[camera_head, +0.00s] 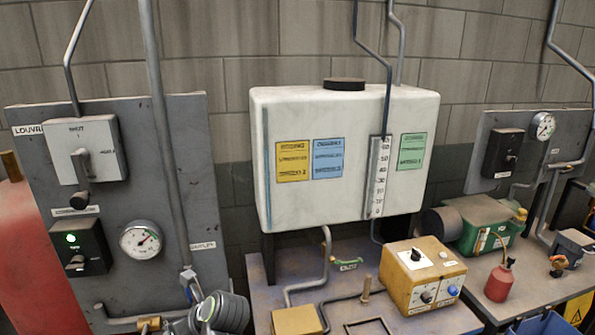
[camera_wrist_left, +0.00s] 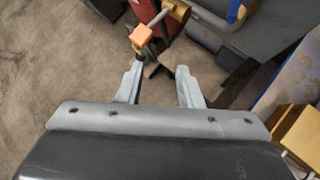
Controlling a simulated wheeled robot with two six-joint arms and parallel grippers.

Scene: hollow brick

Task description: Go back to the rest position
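My left gripper (camera_wrist_left: 160,85) shows in the left wrist view with its two pale fingers apart. It is open, and nothing is held between the fingers. Below and beyond the fingers are the bare floor and the foot of a red body. In the head view a grey ringed part at the bottom edge, left of centre, looks like part of my left arm; the fingers cannot be made out clearly there. My right gripper is in neither view.
A left panel (camera_head: 190,140) carries a lever switch (camera_head: 90,150), a lit green lamp and a gauge (camera_head: 140,240). A white tank (camera_head: 350,115) stands behind a yellow control box (camera_head: 422,275). A red oil can (camera_head: 498,283) stands at right. Bare floor (camera_wrist_left: 60,50) shows in the wrist view.

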